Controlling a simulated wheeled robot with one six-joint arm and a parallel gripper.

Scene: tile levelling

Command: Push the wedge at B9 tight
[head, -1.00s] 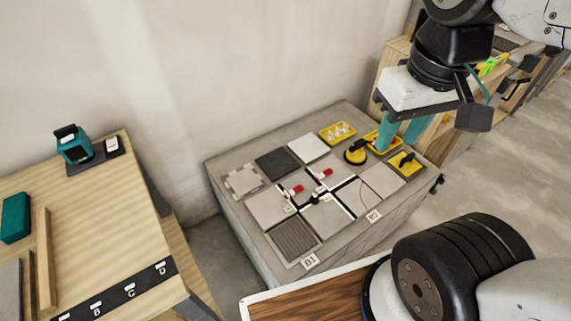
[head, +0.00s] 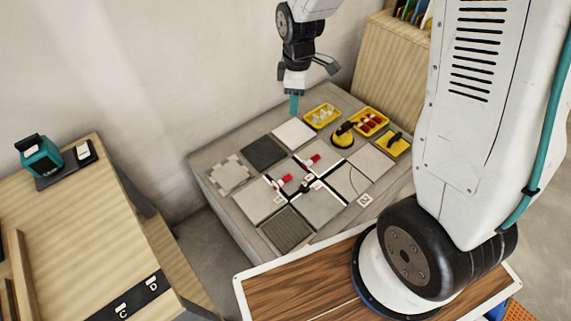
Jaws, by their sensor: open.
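Two red wedges lie in the joints between the tiles on the grey slab (head: 215,200): one wedge (head: 285,180) at the left of the cross-shaped joint, another wedge (head: 312,160) farther back. I cannot read a B9 mark, so I cannot tell which is at B9. A small black piece (head: 305,186) sits near the joint crossing. My gripper (head: 294,106) has teal fingers pointing down over the back of the slab, behind the white tile (head: 293,132). It is open and holds nothing visible; the finger gap is not clear from this angle.
A yellow tray of pale pieces (head: 322,116) and a yellow tray of red wedges (head: 369,122) stand at the back. A yellow-black suction cup (head: 343,136) and a yellow block with a black handle (head: 396,144) lie nearby. A wooden bench (head: 90,250) stands left.

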